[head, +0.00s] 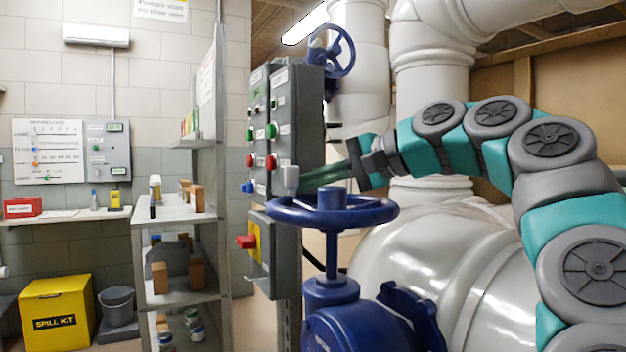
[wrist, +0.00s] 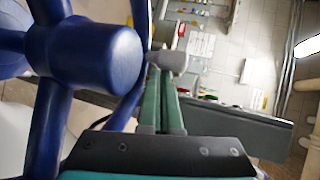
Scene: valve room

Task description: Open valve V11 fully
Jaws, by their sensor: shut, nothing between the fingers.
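A large blue handwheel (head: 375,212) with a thick central hub stands on a blue valve body (head: 335,318) in the middle of the head view. In the wrist view the blue hub (wrist: 98,52) and spokes fill the left side. My gripper (head: 291,178) reaches in from the right, level with the wheel's top, and its fingers pass behind the hub in the head view. The fingers are shut and empty. Their grey tips (wrist: 167,62) show beside the hub and close to the rim; I cannot tell whether they touch. No V11 label is legible.
A grey control panel (head: 308,110) with coloured buttons stands just behind the fingertips. Another blue handwheel (head: 332,50) is higher up. Large white pipes (head: 440,255) fill the right. A shelf rack (head: 180,221) and yellow spill kit (head: 55,311) stand left.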

